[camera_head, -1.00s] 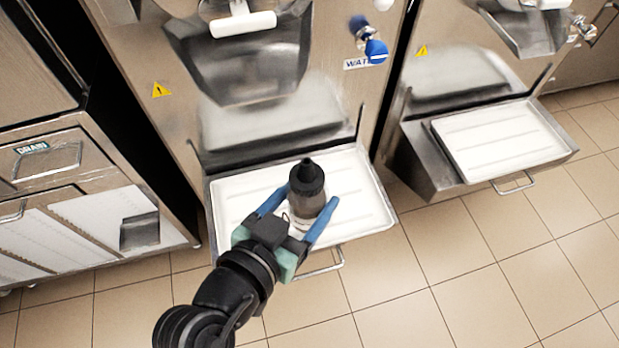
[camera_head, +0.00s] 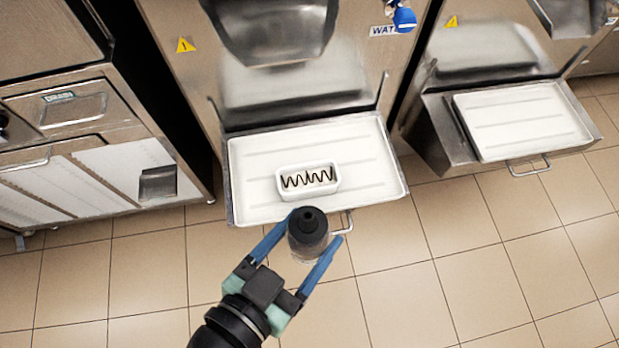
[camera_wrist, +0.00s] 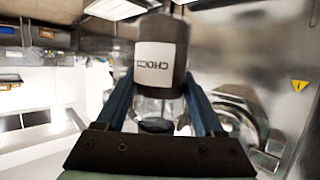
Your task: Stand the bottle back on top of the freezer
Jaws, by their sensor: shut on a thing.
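The bottle (camera_head: 308,230) is dark with a black nozzle cap and stands about upright between the blue fingers of my gripper (camera_head: 292,243). My gripper is shut on it and holds it off the floor, in front of the middle freezer's tray. In the wrist view the bottle (camera_wrist: 160,60) shows a white label reading "CHOC", upside down. The freezer (camera_head: 190,90) is a steel machine with a chute and a yellow warning sign. Its top is outside the head view.
A white dish (camera_head: 307,180) with a dark zigzag line lies on the white tray (camera_head: 250,205) of this freezer. A second freezer with a tray (camera_head: 525,125) stands to the right. A steel cabinet (camera_head: 75,105) with drawers stands to the left. The tiled floor (camera_head: 440,290) is clear.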

